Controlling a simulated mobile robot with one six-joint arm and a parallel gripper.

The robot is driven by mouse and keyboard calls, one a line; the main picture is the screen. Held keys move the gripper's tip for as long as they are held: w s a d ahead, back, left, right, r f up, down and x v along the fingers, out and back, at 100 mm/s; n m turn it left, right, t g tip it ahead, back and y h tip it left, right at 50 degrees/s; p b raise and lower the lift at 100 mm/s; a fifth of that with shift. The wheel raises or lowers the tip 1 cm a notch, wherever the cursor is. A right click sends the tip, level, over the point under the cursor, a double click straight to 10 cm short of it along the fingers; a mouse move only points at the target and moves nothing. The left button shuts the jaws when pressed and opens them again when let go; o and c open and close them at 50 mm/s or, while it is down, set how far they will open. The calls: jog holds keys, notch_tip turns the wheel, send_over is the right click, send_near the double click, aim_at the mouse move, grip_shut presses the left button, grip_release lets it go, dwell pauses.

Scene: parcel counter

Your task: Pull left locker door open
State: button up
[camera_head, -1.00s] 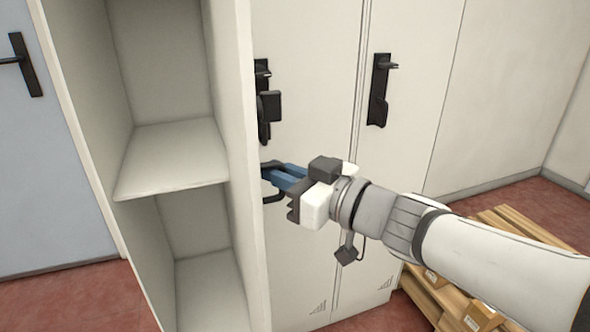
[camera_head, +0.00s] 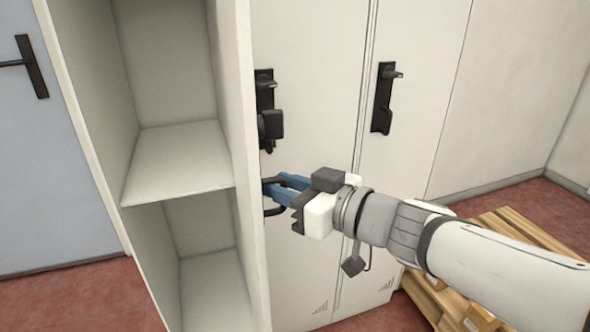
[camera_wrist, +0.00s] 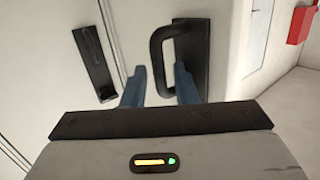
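The left locker door (camera_head: 305,50) is pale and looks shut beside the right locker door (camera_head: 425,50). A black latch plate (camera_head: 265,95) is on the left door, partly hidden at the edge of the shelf unit. Firm contact cannot be seen.
An open pale shelf unit (camera_head: 245,160) stands just left of the left door and hides its edge. The right door has a black handle (camera_head: 383,97). A wooden pallet (camera_head: 500,225) with small boxes lies at lower right. A red box (camera_wrist: 300,25) shows at upper right in the wrist view.

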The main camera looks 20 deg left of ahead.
aim_at(282, 124)
jog(key=shift+n+y, duration=0.3)
jog(key=shift+y, duration=0.3)
jog(key=r, duration=0.3)
jog(key=r+p, duration=0.1)
jog(key=r, duration=0.2)
jog(key=w+r, duration=0.1)
jog(key=r, duration=0.2)
jog(key=shift+a+r, duration=0.25)
jog(key=shift+r, duration=0.15)
jog(key=shift+m+h, duration=0.6)
jog(key=shift+h, duration=0.2)
jog(key=f, duration=0.3)
jog(key=s+f, duration=0.1)
jog(key=f, duration=0.4)
jog(key=shift+s+d+f, duration=0.15)
jog(key=shift+d+f, duration=0.15)
jog(key=shift+d, duration=0.1)
jog(key=shift+s+d+r, duration=0.2)
jog(key=shift+d, duration=0.05)
jog(key=w+d+f+p, duration=0.1)
jog(key=w+d+p, duration=0.2)
jog(key=d, duration=0.5)
jog(key=shift+w+d+p, duration=0.15)
jog(key=shift+w+p, duration=0.05)
jog(key=shift+p, duration=0.4)
jog(key=shift+p, duration=0.4)
